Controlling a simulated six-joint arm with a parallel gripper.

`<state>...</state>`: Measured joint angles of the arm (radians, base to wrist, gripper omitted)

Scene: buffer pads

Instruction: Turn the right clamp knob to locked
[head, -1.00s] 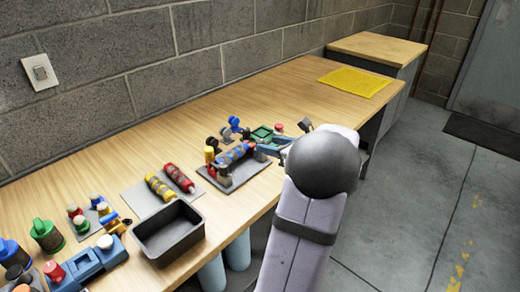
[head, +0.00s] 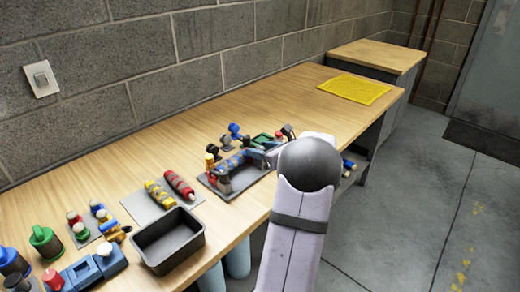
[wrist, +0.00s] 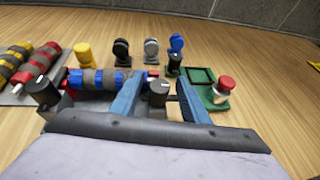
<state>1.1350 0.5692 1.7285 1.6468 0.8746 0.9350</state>
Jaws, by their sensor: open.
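The right clamp knob (wrist: 158,88), black with a pale mark on top, stands between the two blue fingers of my gripper (wrist: 160,100) in the wrist view. The fingers are open, one on each side of the knob; I cannot tell whether they touch it. The left clamp knob (wrist: 42,90), also black with a pale mark, stands at the left. A blue roll with grey bands (wrist: 95,80) lies between the two knobs.
Behind the fixture stand a yellow-topped post (wrist: 84,54) and several black, grey and blue knobs. A green tray (wrist: 200,76) and a red-capped piece (wrist: 223,88) are close to the right finger.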

